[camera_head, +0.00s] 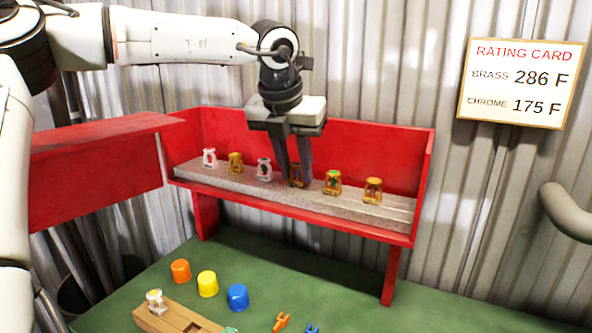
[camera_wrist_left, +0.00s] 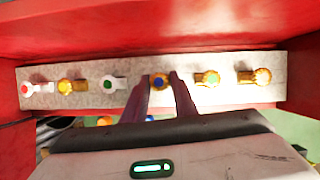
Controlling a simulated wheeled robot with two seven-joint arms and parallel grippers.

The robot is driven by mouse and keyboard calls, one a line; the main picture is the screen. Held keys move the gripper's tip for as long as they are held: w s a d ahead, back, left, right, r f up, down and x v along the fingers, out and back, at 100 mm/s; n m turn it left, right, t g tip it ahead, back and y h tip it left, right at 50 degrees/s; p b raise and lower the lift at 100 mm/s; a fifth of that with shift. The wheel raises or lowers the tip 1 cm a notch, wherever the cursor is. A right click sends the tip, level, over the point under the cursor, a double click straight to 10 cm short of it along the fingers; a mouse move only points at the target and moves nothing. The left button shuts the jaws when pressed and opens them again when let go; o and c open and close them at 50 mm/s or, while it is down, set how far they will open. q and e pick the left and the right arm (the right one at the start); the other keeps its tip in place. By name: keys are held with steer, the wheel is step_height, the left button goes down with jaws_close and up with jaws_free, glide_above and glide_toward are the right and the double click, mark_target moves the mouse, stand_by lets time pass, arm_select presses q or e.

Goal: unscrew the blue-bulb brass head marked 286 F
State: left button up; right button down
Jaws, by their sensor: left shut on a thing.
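The blue-bulb brass head (camera_wrist_left: 160,80) stands fourth from the left in the row on the grey strip of the red shelf. In the head view the same brass head (camera_head: 297,172) is partly hidden by my fingers. My left gripper (camera_head: 297,183) reaches down from above, shut on this head with one finger on each side. The wrist view shows both fingers (camera_wrist_left: 161,88) beside the head. The rating card (camera_head: 519,83) reads brass 286 F, chrome 175 F. My right gripper is not in view.
Close neighbours are a chrome head (camera_head: 264,169) on the left and a green-bulb brass head (camera_head: 332,182) on the right. The red shelf's back wall (camera_head: 375,150) rises behind. Orange, yellow and blue caps (camera_head: 238,297) and a wooden block (camera_head: 178,318) holding a head are on the green table below.

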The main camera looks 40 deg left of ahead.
mark_target(298, 163)
arm_select(q)
steer(key=shift+a, duration=0.1)
jaws_close()
steer(key=shift+r, duration=0.2)
steer(key=shift+r+p, duration=1.05)
steer(key=shift+r, duration=0.3)
steer(key=shift+r+p, duration=1.95)
steer(key=shift+r, duration=0.6)
steer(key=shift+f, duration=0.1)
